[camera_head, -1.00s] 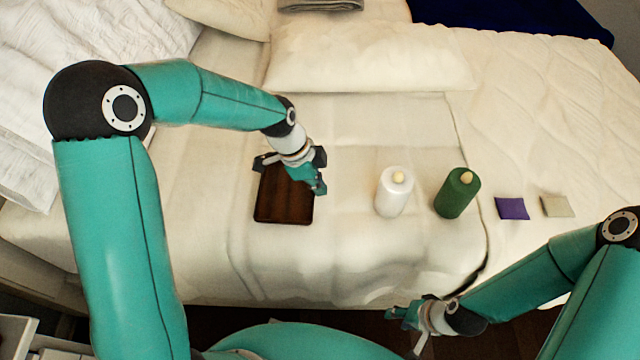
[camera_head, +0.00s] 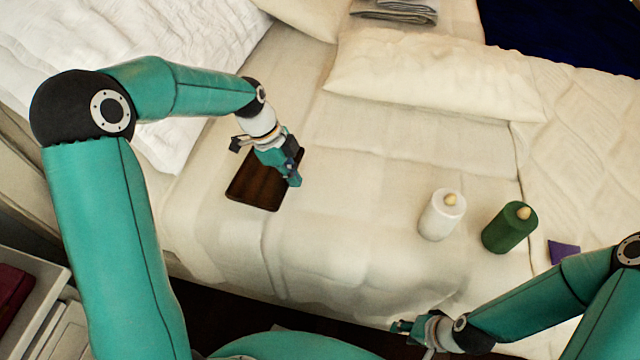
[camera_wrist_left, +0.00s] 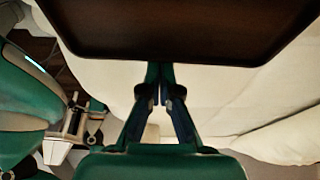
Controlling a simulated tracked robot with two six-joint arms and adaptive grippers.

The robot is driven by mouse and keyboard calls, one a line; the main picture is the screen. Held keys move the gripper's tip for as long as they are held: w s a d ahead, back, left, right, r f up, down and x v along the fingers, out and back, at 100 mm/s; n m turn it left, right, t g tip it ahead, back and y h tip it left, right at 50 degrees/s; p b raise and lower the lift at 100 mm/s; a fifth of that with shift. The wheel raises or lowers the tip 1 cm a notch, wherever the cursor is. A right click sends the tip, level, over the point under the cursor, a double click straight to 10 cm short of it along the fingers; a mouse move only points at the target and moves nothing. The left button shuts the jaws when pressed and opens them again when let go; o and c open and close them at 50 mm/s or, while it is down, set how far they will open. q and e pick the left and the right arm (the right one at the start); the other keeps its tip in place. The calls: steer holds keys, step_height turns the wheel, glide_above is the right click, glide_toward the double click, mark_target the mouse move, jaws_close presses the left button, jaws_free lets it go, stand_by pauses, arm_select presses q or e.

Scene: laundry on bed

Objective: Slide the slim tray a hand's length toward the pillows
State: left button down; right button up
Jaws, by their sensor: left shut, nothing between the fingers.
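A long cream pillow (camera_head: 430,78) lies farther back, to the right. My right gripper (camera_head: 402,328) hangs by the bed's front edge; its jaw opening is unclear.
Folded grey cloth (camera_head: 395,10) lies at the back. The sheet between tray and long pillow is clear.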

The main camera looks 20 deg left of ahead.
arm_select(q)
steer(key=shift+s+a, duration=0.1)
steer(key=shift+a, duration=1.1)
steer(key=shift+d, duration=0.15)
steer(key=d+b, duration=0.1)
steer(key=d, duration=0.3)
steer(key=shift+d+f, duration=0.1)
steer(key=shift+f, duration=0.1)
steer(key=p+v, duration=0.1)
steer(key=v, duration=0.9)
steer(key=shift+a, duration=0.2)
